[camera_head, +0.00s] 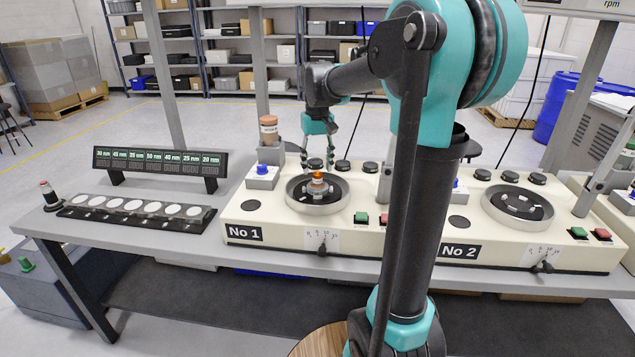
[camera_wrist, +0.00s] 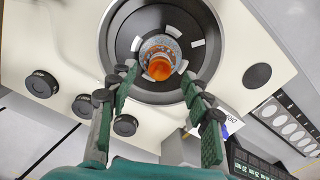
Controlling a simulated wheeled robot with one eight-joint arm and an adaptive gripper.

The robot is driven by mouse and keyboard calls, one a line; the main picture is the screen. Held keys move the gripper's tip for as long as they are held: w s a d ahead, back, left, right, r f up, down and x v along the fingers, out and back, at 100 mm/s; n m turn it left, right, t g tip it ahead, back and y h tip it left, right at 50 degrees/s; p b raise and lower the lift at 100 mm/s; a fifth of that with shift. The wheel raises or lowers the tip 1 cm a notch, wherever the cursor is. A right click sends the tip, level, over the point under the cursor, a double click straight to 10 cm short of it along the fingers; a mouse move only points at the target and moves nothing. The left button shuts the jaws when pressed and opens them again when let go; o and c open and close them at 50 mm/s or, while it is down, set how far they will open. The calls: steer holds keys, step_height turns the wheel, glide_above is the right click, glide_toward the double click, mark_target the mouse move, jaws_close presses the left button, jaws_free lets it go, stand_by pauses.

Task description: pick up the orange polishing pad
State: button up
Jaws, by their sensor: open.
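The orange polishing pad (camera_head: 317,176) stands in the middle of the round dark bowl (camera_head: 290,196) of the machine marked No 1. In the wrist view the orange pad (camera_wrist: 159,69) shows from above, on a pale speckled round piece. My gripper (camera_head: 318,163) is above the bowl, pointing down. In the wrist view my gripper (camera_wrist: 158,78) is open, with one green-padded finger on each side of the pad's place in the picture and empty space between them. I cannot tell the exact height of the fingertips over the pad.
Several black knobs (camera_wrist: 125,125) line the machine's back edge. A stand with a blue part (camera_head: 262,171) and an orange-brown jar (camera_head: 268,125) are left of the bowl. A rack of white discs (camera_head: 130,206) and a size display (camera_head: 160,160) are farther left. Machine No 2 (camera_head: 490,247) is right.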

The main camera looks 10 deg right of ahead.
mark_target(318, 174)
steer(key=shift+f, duration=1.8)
jaws_close()
